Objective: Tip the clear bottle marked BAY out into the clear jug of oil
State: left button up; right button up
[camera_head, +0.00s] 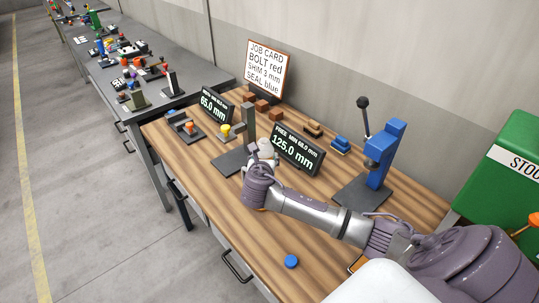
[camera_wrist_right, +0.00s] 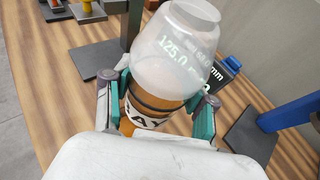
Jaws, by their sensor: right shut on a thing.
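My right gripper (camera_head: 259,170) is over the wooden bench, beside the gauge stand. In the right wrist view my right gripper (camera_wrist_right: 162,92) is shut on the clear bottle (camera_wrist_right: 172,55), a finger on each side. The bottle has a rounded, cloudy see-through body and a short neck pointing to the top of the picture. Dark bands and a white label, partly hidden, with letters like BAY show lower down. In the head view only a pale bit of the bottle (camera_head: 265,147) shows past the gripper. I cannot make out the jug of oil in either view. My left gripper is not in view.
The gauge stand (camera_head: 249,121) and the 125.0 mm display (camera_head: 298,149) are close to the gripper. A blue press (camera_head: 385,152) stands to the right, with a green stock box (camera_head: 505,170) beyond it. A blue cap (camera_head: 291,261) lies at the front; the bench around it is clear.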

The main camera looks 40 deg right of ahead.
jog(key=shift+s+d+r+n+h, duration=0.25)
jog(key=shift+d+n+h, duration=0.1)
jog(key=shift+n+h, duration=0.15)
jog(key=shift+s+d+r+n+t+h, duration=0.1)
jog(key=shift+s+d+n+t+h, duration=0.05)
jog(key=shift+d+n+h, duration=0.3)
jog(key=shift+s+d+r+n+t+h, duration=0.15)
jog(key=shift+d+n+h, duration=0.2)
jog(key=shift+d+n, duration=0.2)
pick_arm(q)
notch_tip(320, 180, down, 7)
jog(key=b, duration=0.7)
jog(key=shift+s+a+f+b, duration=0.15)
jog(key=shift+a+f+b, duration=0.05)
jog(key=shift+b, duration=0.1)
pick_arm(e)
jog(key=shift+s+d+f+n+t+h, duration=0.15)
jog(key=shift+d+f+n+t+h, duration=0.35)
jog(key=shift+n+t, duration=1.4)
jog(key=shift+s+d+f+n+t+h, duration=0.2)
jog(key=shift+d+f+n+t+h, duration=0.4)
jog(key=shift+n, duration=2.65)
jog(key=shift+s+d+f+n+t+h, duration=0.25)
jog(key=shift+d+f+n+t, duration=0.6)
jog(key=shift+n, duration=1.7)
jog(key=shift+w+a+r+t, duration=0.15)
jog(key=shift+a+r+t, duration=0.1)
jog(key=shift+r, duration=0.05)
